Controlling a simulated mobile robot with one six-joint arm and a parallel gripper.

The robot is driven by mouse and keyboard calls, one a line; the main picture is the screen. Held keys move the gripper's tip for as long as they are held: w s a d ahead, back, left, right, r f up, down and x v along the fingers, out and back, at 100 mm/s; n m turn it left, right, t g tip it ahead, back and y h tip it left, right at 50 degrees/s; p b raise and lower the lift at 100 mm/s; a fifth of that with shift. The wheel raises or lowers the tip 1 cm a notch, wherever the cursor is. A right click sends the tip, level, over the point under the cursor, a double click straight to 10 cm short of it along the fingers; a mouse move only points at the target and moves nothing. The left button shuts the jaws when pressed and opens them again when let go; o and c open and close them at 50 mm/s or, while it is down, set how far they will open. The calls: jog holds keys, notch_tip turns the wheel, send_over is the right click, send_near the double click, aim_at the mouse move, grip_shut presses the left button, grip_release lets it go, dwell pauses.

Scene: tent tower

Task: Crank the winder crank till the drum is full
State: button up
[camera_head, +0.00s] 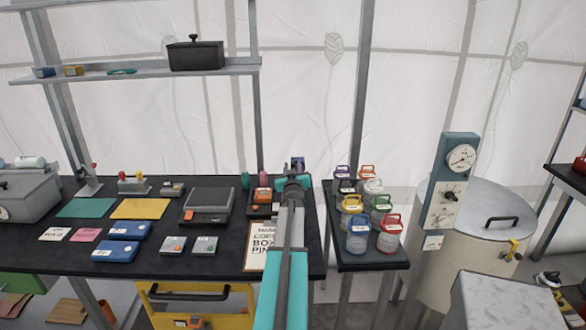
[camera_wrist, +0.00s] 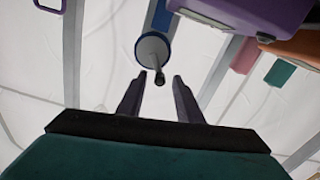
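In the wrist view, a round grey disc with a dark blue rim (camera_wrist: 153,48) carries a short rod ending in a dark knob (camera_wrist: 159,80); this looks like the winder crank. My gripper (camera_wrist: 159,77) is open, with the knob showing between its two fingertips. I cannot tell whether the knob is inside the grip or just beyond it, and no finger visibly touches it. In the head view, my gripper (camera_head: 297,168) is at the back right of the black bench, and my arm hides most of the winder. How full the drum is cannot be seen.
A purple body (camera_wrist: 245,15) is close to the right of the disc in the wrist view. In the head view, the black bench (camera_head: 140,262) holds trays and boxes at left. A side table (camera_head: 370,262) with several colored-lidded jars stands right of my arm.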

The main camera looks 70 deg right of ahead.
jog(key=shift+a, duration=0.15)
jog(key=b+v, duration=0.1)
jog(key=v, duration=1.2)
jog(key=shift+s+a+b, duration=0.2)
jog(key=shift+a+b, duration=0.05)
jog(key=shift+b, duration=0.1)
dwell(0.4)
jog(key=shift+w, duration=0.1)
